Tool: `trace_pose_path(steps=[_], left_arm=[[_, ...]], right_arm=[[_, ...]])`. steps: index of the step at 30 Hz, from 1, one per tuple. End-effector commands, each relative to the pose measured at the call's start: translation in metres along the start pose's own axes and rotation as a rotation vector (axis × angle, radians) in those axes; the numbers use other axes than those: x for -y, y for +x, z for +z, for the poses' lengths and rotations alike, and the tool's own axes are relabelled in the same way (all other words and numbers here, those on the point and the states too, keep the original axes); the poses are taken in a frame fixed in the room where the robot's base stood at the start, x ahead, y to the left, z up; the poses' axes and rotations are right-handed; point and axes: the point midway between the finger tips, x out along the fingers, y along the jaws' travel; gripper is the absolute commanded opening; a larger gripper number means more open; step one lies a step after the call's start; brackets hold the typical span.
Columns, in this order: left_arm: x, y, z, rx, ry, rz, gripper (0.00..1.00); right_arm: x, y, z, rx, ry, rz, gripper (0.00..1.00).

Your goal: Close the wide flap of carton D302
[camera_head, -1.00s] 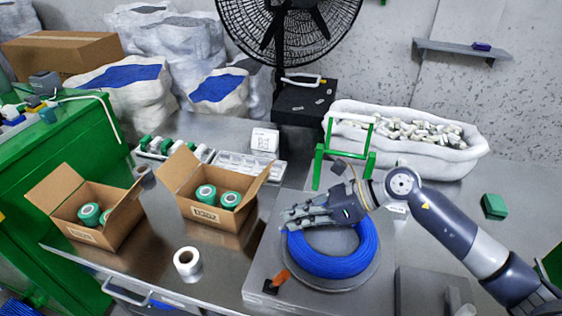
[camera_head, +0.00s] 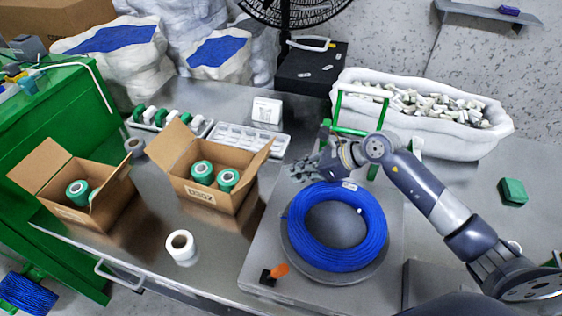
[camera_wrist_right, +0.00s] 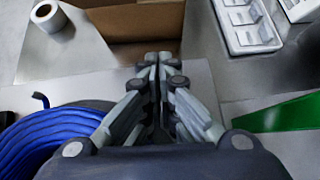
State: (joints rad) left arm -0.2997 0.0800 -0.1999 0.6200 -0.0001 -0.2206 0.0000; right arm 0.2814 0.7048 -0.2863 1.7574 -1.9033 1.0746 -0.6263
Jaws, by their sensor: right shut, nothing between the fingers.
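The middle carton (camera_head: 205,197) stands open on the steel bench, with green-and-white rolls inside. Its small front label looks like D302 but is hard to read. One flap (camera_head: 176,140) stands up at its back left and another (camera_head: 260,160) leans outward at its right. My right gripper (camera_head: 299,171) is shut and empty, to the right of this carton and apart from it, above the back of the blue cable coil (camera_head: 372,215). In the right wrist view, the closed fingers (camera_wrist_right: 163,62) point toward a brown carton (camera_wrist_right: 135,20), seen only in part. My left gripper is out of view.
Another open carton (camera_head: 72,205) with rolls stands at left. A green frame (camera_head: 340,125) and a filled white sack (camera_head: 425,135) stand behind my right arm.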

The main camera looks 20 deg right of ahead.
Motion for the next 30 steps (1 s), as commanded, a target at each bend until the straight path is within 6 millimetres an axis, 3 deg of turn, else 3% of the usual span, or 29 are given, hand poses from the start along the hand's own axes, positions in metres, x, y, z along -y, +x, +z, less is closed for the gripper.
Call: trace_pose_path(steps=[3,6,10,30], left_arm=[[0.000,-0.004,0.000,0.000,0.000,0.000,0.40],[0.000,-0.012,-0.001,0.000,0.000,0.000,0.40],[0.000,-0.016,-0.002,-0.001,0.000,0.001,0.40],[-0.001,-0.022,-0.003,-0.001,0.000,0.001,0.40]], right_arm=[[-0.001,0.021,0.002,0.003,0.001,0.001,0.00],[0.000,0.021,0.022,0.006,-0.003,-0.001,0.00],[0.000,0.026,0.034,0.003,-0.001,-0.001,0.00],[0.003,0.024,0.041,-0.021,-0.003,-0.002,0.00]])
